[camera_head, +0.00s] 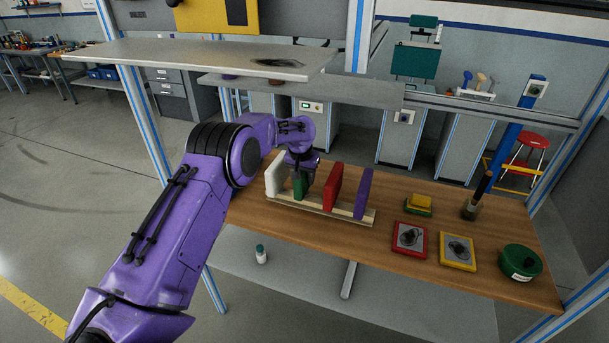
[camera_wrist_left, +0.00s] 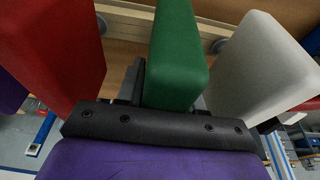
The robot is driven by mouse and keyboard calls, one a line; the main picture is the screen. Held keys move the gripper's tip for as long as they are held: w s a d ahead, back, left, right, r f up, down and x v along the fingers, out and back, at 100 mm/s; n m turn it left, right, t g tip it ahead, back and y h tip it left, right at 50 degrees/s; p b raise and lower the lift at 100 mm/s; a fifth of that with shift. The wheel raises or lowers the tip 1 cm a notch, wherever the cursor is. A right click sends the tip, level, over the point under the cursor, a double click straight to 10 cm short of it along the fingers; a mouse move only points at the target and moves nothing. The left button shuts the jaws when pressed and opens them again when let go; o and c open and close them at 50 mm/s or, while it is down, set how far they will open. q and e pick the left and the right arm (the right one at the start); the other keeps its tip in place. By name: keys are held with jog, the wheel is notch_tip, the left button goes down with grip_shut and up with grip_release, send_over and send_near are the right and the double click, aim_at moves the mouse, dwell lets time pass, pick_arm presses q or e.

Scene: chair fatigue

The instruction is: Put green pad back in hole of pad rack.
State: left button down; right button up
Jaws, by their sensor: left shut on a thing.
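The green pad (camera_head: 301,187) stands upright at the pad rack (camera_head: 325,216) on the wooden table, between the white pad (camera_head: 274,177) and the red pad (camera_head: 332,187). My left gripper (camera_head: 302,172) is shut on the green pad from above. In the left wrist view the green pad (camera_wrist_left: 176,58) lies between the dark fingers, with the red pad (camera_wrist_left: 52,50) to its left and the white pad (camera_wrist_left: 262,70) to its right. Whether its lower end is fully seated in the hole is hidden. My right gripper is not in view.
A purple pad (camera_head: 363,194) stands at the rack's right end. Further right on the table are a red-framed tile (camera_head: 410,239), a yellow-framed tile (camera_head: 458,251), a yellow block (camera_head: 420,201), a brush holder (camera_head: 470,209) and a green round container (camera_head: 521,262). A grey shelf (camera_head: 200,57) overhangs behind.

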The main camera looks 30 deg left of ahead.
pick_arm(q)
jog(key=shift+f, duration=0.75)
jog(key=c, duration=0.6)
grip_release()
jog(key=shift+r, duration=0.1)
jog(key=shift+c, duration=0.2)
jog(key=b+v, duration=0.3)
jog(key=v, duration=0.7)
jog(key=shift+d+b, duration=0.15)
jog(key=shift+b, duration=0.2)
jog(key=shift+s+r, duration=0.1)
jog(key=shift+r, duration=0.2)
jog(key=shift+f, duration=0.1)
